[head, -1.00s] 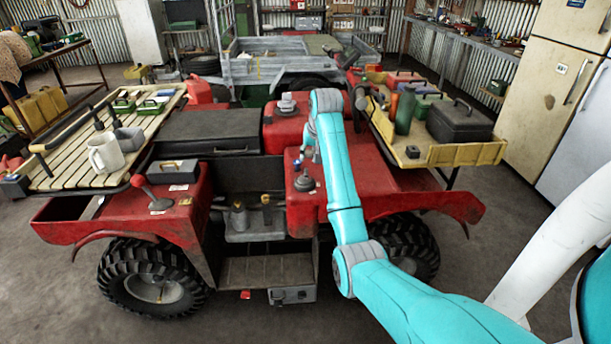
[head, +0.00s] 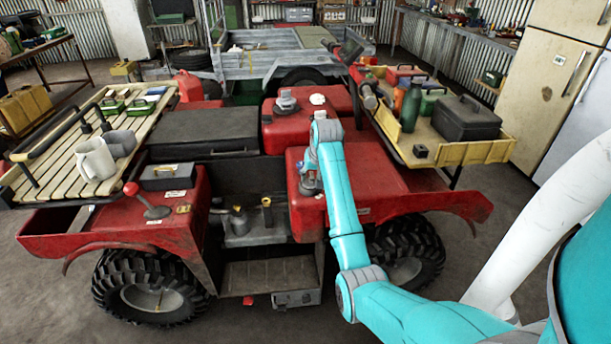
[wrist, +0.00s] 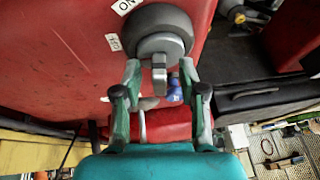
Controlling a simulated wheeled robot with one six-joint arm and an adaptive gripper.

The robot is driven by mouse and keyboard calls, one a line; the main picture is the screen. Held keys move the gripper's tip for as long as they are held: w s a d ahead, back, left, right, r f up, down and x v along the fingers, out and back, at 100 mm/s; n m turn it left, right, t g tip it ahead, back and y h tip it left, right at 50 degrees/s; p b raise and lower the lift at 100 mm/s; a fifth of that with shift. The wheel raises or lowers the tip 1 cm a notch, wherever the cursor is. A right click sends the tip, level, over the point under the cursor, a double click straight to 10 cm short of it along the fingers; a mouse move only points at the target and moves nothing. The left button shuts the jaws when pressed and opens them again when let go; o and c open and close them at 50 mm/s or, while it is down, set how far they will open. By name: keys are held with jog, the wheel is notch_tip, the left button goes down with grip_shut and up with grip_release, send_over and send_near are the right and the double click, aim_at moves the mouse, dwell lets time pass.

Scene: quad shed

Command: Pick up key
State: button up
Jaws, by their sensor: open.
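A round dark switch with a grey centre (wrist: 160,32) sits on the red body of the quad, beside small white labels, one reading ON. A small grey tab that looks like the key (wrist: 159,76) sticks out from its centre. My gripper (wrist: 160,72) is open, with one finger on each side of the tab and a visible gap to each. In the head view my gripper (head: 311,183) is down at the red housing, and it and the arm largely hide the switch and key.
The red quad (head: 370,168) fills the middle. A slatted rack (head: 60,152) with mugs stands at left, and a yellow tray (head: 470,152) with a black case and bottles at right. A lever with a red knob (head: 131,189) rises at left.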

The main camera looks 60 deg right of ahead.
aim_at(312, 173)
grip_shut()
jog(key=shift+r, duration=0.1)
notch_tip(312, 173, up, 10)
dwell(0.6)
